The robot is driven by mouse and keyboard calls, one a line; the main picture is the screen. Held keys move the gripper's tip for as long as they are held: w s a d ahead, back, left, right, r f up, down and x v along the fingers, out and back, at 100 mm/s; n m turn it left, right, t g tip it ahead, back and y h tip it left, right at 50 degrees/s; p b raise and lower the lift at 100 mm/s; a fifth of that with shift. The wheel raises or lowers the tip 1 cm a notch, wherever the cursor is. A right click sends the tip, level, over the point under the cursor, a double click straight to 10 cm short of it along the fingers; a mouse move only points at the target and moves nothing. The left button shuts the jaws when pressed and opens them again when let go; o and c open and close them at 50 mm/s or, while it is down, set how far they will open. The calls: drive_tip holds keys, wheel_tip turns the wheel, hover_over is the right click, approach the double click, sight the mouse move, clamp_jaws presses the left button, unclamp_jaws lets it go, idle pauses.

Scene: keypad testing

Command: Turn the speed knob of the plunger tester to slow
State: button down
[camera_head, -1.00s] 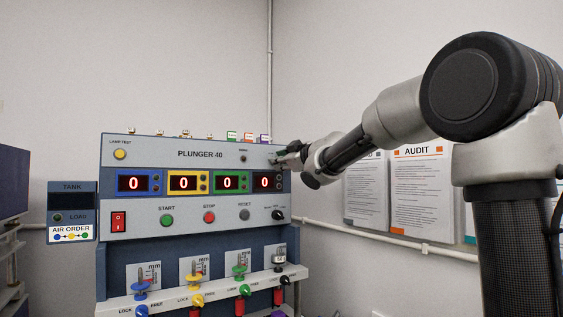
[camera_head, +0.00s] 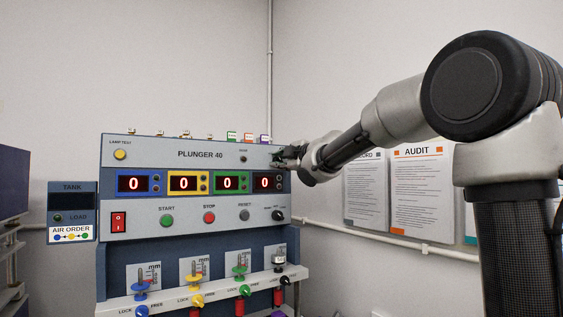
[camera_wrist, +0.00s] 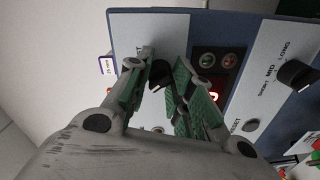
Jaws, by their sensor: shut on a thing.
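The plunger tester, labelled PLUNGER 40 (camera_head: 150,151), stands left of centre in the head view. My gripper (camera_head: 279,157) is at the upper right corner of its front panel. In the wrist view my gripper (camera_wrist: 163,66) has its green-padded fingers closed around a dark knob (camera_wrist: 160,76), which I take to be the speed knob. The fingers cover most of the knob and its labels, so its setting cannot be read. In the head view this knob is hidden behind the gripper.
Another black knob (camera_wrist: 297,74), labelled SHORT, MID, LONG, sits lower on the panel. The fourth display (camera_head: 264,183) and a reset button (camera_head: 244,215) are close by. Small tagged items (camera_head: 248,137) stand on top. An audit sheet (camera_head: 417,190) hangs on the right wall.

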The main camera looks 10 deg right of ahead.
drive_tip(key=shift+f, duration=0.1)
idle(0.3)
drive_tip(key=c, duration=1.2)
unclamp_jaws()
drive_tip(key=shift+c, duration=0.2)
drive_tip(key=shift+s, duration=0.1)
drive_tip(key=v, duration=1.1)
drive_tip(key=shift+s+d, duration=0.2)
drive_tip(key=shift+s, duration=0.2)
